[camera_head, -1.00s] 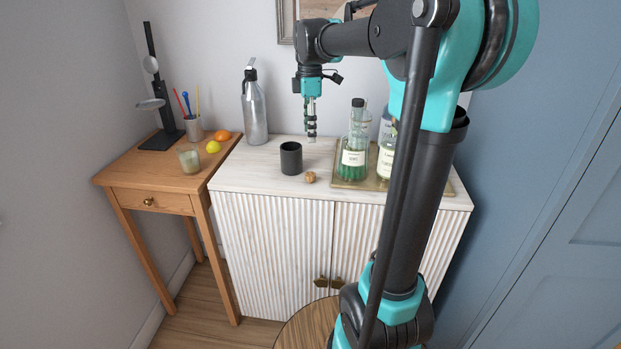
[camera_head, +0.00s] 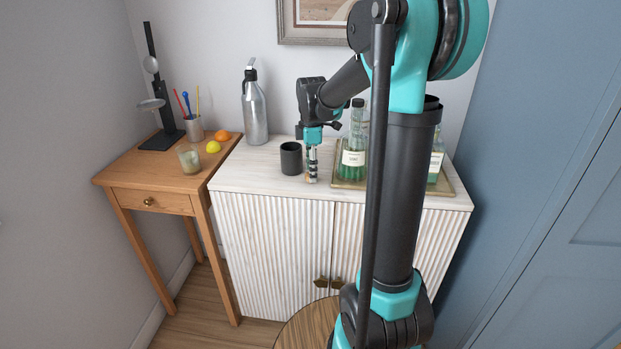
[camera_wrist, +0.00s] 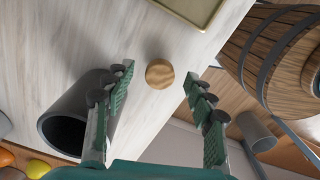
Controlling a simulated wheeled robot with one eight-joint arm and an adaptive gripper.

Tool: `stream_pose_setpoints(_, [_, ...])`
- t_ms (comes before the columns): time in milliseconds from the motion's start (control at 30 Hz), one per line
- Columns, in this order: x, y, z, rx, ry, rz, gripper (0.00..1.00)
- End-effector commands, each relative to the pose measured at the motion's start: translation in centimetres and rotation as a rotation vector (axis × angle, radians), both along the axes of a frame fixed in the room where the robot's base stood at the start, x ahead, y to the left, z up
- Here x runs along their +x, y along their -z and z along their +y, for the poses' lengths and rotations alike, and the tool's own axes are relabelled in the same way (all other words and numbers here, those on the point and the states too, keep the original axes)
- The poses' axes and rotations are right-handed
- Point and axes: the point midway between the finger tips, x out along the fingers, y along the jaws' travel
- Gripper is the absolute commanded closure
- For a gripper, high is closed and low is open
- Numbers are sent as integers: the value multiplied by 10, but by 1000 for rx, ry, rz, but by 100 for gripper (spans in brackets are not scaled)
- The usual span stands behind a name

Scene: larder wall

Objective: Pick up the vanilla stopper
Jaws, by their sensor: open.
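The stopper (camera_wrist: 159,74) is a small round wooden piece on the white cabinet top. In the wrist view it lies between and just beyond my two open fingertips, and neither finger visibly touches it. In the head view my gripper (camera_head: 312,179) hangs down at the cabinet's front edge and mostly hides the stopper. My gripper also shows in the wrist view (camera_wrist: 158,85), open and empty.
A dark cup (camera_head: 291,158) stands just left of my gripper, close to one finger in the wrist view (camera_wrist: 66,124). A tray (camera_head: 349,184) with bottles (camera_head: 353,160) is to the right. A steel bottle (camera_head: 254,108) stands behind. A barrel (camera_wrist: 262,60) is beyond the cabinet edge.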

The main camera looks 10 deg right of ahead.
Motion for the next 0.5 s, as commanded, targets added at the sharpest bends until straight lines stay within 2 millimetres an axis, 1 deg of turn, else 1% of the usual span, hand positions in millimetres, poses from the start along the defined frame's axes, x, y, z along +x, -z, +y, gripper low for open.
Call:
stream_pose_setpoints(100, [0,7,0,0,0,0,45])
stream_pose_setpoints(333, [0,8,0,0,0,0,45])
stream_pose_setpoints(500, [0,8,0,0,0,0,66])
